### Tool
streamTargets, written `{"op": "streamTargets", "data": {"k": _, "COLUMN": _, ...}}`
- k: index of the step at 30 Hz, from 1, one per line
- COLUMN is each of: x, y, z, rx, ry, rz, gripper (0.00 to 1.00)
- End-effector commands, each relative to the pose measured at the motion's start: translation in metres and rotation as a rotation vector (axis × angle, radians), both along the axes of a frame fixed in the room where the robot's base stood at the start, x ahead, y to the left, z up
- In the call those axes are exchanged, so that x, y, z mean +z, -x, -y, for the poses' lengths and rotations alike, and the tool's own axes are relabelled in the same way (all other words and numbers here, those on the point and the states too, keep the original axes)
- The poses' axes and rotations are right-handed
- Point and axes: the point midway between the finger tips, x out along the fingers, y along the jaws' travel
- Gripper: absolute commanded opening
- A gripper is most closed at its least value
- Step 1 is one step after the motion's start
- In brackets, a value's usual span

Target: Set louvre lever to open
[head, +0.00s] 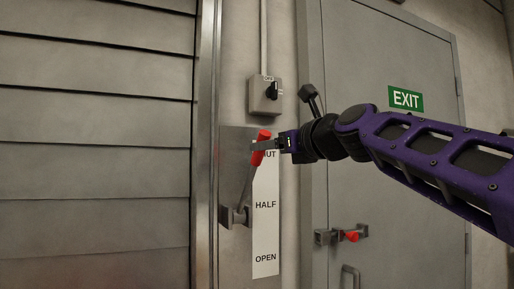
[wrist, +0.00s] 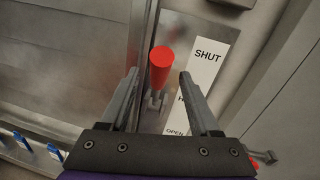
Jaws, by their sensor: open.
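The louvre lever (head: 245,187) has a red grip (head: 263,140) and points up, its grip beside the SHUT mark of the label plate (head: 265,228). HALF and OPEN are printed lower on that plate. My gripper (head: 270,145) is at the red grip in the head view. In the wrist view the red grip (wrist: 161,66) stands between the two open fingers of my gripper (wrist: 158,78), with gaps visible on both sides. The lever's pivot bracket (head: 234,216) is lower on the metal panel.
Large grey louvre slats (head: 95,130) fill the left. A grey switch box (head: 271,95) is on the wall above the lever. To the right is a grey door (head: 395,70) with an EXIT sign (head: 405,99) and a red-tipped latch (head: 345,236).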

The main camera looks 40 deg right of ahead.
Motion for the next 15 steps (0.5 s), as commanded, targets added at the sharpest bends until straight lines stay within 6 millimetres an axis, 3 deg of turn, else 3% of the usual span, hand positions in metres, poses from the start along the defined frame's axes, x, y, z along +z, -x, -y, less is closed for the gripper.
{"op": "streamTargets", "data": {"k": 6, "x": 0.000, "y": -0.028, "z": 0.001, "rx": 0.003, "ry": 0.001, "rz": 0.000, "gripper": 0.63}}
{"op": "streamTargets", "data": {"k": 15, "x": 0.000, "y": -0.040, "z": 0.003, "rx": 0.000, "ry": 0.001, "rz": 0.000, "gripper": 0.63}}
